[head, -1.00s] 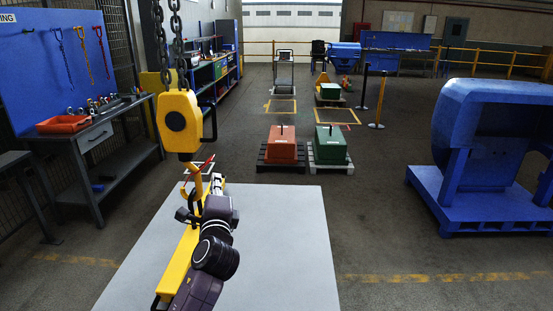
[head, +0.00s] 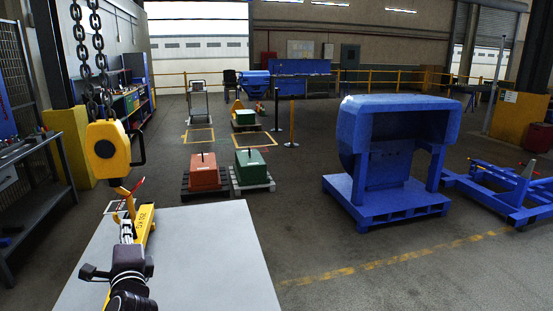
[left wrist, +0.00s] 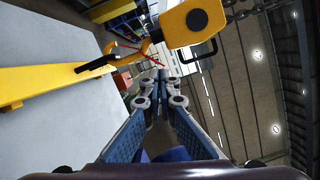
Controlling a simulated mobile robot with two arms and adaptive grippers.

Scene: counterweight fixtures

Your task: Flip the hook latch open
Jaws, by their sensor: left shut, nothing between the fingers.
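A yellow hook block (head: 108,149) hangs on chains, with the yellow hook (head: 126,191) below it. A thin red piece (head: 138,184), which looks like the latch, shows beside the hook; it also shows as a thin red bar in the left wrist view (left wrist: 127,46). A yellow beam (head: 146,215) lies below the hook, over the pale grey surface. My left gripper (head: 126,226) is just below and in front of the hook. In the left wrist view its fingers (left wrist: 155,75) are shut and empty, with the hook and block beyond them. Contact with the latch cannot be told.
The grey platform (head: 205,265) is bare right of the beam. Orange (head: 204,178) and green (head: 250,172) weights stand on pallets behind. A large blue fixture (head: 400,125) stands at right. A workbench (head: 35,205) is at left. Open floor lies between.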

